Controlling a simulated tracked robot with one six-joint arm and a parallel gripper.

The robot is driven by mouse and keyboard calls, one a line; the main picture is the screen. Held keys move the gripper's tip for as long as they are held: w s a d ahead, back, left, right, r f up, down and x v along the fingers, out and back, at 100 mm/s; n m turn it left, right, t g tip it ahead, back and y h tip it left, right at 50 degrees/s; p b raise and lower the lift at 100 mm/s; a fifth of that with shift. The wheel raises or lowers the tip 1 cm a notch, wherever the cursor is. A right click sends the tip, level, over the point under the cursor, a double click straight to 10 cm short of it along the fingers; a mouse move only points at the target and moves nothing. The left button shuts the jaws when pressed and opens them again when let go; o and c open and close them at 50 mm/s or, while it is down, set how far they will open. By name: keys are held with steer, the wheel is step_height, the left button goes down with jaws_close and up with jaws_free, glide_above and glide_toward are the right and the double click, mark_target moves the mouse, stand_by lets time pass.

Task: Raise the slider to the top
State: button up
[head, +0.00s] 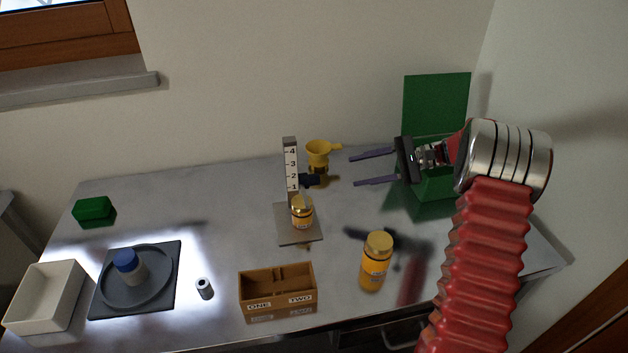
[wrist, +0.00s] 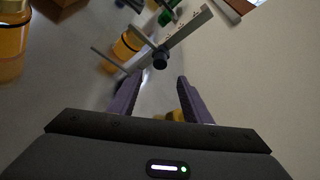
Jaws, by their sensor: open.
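The slider (head: 310,181) is a small dark knob on the upright scale post (head: 291,160), which is marked 1 to 4. The knob sits low, near the mark 1, on the post's right side. In the wrist view the knob (wrist: 160,61) shows just beyond the fingertips, roughly centred between them, with the post (wrist: 187,32) running off to the upper right. My gripper (head: 354,169) is open and empty, to the right of the knob and pointing left at it. Its purple fingers (wrist: 158,78) are apart from the knob.
A yellow funnel (head: 318,150) is behind the knob. An orange bottle (head: 375,264) and a brown divided box (head: 258,293) stand nearer the front. A green panel (head: 436,100) rises behind my gripper.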

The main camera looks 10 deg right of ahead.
mark_target(319, 179)
stand_by(0.3)
steer(key=x, duration=1.4)
steer(key=shift+d, duration=0.1)
steer(key=shift+c, duration=0.4)
jaws_close()
